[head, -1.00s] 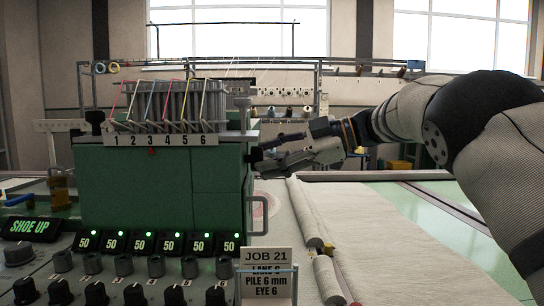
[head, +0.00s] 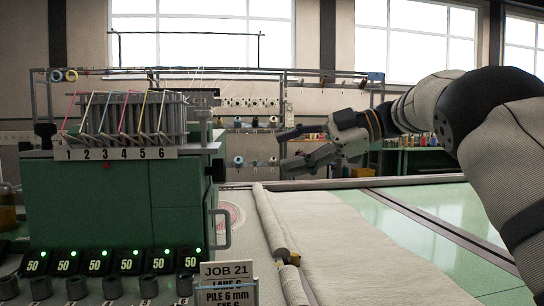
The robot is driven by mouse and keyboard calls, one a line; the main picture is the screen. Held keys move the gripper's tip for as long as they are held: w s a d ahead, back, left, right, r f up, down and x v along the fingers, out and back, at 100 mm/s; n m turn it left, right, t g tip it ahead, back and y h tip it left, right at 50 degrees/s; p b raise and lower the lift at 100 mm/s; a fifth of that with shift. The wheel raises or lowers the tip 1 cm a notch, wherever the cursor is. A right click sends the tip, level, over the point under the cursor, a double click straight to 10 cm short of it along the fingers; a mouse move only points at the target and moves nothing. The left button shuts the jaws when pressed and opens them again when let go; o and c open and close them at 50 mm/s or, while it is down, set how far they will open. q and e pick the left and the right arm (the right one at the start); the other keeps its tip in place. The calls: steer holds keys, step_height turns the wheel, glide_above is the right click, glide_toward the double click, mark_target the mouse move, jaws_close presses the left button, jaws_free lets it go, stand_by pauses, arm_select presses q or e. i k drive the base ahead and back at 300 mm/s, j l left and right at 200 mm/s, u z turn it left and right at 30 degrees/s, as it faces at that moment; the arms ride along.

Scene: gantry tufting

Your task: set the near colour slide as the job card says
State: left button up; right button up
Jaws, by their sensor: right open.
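The green machine head (head: 110,205) stands at the left. Its number strip (head: 115,153) reads 1 to 6, and a small red mark (head: 107,164) sits just below the 3. A black knob (head: 217,170) sticks out at the head's right side, and another black knob (head: 45,130) shows at its left. I cannot tell which part is the near slide. The job card (head: 227,270) reads JOB 21, LANE 6, PILE 6 mm; its EYE line is cut off below. My right gripper (head: 282,150) is open and empty, right of the right knob and apart from it. My left gripper is out of view.
Several lit displays reading 50 (head: 128,262) and dials run along the front of the head. A grey handle (head: 220,228) stands out on its right side. A rolled cloth (head: 268,220) and pale fabric (head: 350,245) cover the table to the right. Yarn cones stand behind.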

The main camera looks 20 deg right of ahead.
mark_target(172, 130)
steer(key=k+j, duration=1.05)
steer(key=k, duration=0.3)
